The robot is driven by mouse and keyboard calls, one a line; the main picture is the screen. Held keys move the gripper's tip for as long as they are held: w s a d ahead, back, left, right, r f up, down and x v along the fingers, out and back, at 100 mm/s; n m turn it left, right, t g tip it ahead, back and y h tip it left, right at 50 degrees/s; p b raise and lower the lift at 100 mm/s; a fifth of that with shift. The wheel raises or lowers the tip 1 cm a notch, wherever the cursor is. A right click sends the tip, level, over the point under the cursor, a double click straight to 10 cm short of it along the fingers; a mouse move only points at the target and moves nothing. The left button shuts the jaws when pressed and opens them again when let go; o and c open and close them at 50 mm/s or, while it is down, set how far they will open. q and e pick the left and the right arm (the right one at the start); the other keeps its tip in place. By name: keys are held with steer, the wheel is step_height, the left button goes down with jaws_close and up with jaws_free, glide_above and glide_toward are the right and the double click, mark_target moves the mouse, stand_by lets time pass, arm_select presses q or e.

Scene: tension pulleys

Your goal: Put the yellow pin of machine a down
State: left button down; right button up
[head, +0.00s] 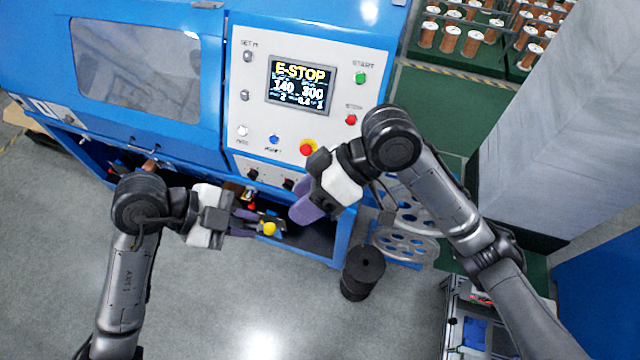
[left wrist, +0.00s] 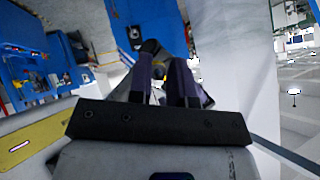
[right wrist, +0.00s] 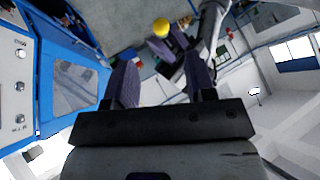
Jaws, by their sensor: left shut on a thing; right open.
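The yellow pin (head: 269,228) shows as a round yellow head at the tips of my left gripper (head: 262,224), which is shut on it, in front of the blue machine's lower opening. The yellow head also shows in the right wrist view (right wrist: 161,27), beyond my right gripper's fingers.
The blue machine (head: 380,22) has a control panel (head: 268,120) with a screen reading E-STOP and a red stop button (head: 307,147). A black spool (head: 362,272) and grey reels (head: 405,245) stand at the right. The floor in front is clear.

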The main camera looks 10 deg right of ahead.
mark_target(273, 225)
steer(key=x, duration=0.8)
steer(key=shift+f, duration=0.1)
steer(key=shift+c, duration=0.4)
steer(key=c, duration=0.6)
steer(key=o, duration=0.7)
steer(key=v, duration=1.2)
